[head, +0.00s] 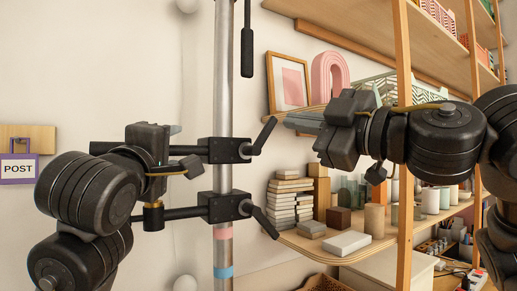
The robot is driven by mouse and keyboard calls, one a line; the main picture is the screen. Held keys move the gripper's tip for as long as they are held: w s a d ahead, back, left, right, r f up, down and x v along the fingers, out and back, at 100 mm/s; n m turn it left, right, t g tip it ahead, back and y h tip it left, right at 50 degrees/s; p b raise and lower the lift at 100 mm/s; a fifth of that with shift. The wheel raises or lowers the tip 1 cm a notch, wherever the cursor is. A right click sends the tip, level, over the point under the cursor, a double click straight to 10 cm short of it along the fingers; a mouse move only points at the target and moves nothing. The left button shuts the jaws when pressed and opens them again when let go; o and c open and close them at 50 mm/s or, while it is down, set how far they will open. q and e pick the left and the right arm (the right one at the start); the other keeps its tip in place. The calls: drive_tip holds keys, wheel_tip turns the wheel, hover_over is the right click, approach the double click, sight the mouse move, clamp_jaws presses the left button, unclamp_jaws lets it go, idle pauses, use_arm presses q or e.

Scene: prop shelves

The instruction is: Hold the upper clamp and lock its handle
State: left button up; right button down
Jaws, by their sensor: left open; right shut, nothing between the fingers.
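A steel pole (223,100) stands upright with two black clamps on it. The upper clamp (228,150) has a black rod reaching left and a lever handle (264,136) tilted up to the right. The lower clamp (225,207) has a similar rod, and its handle (262,220) slants down to the right. My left gripper (180,148) is open at the upper clamp's rod, left of the pole; its body hides part of the rod, and contact is unclear. My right gripper (290,121) is shut and empty, its fingers pointing left, just right of the upper handle and apart from it.
A black bar (247,52) hangs beside the pole above the upper clamp. Wooden shelves (404,150) with stacked blocks (291,195), a pink arch (329,75) and a picture frame (288,84) stand right. A POST sign (18,169) hangs left.

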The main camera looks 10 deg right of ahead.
use_arm(q)
drive_tip(key=s+d+b, duration=0.3)
drive_tip(key=s+b, duration=0.3)
drive_tip(key=s, duration=0.2)
drive_tip(key=shift+s+d, duration=0.3)
idle(0.4)
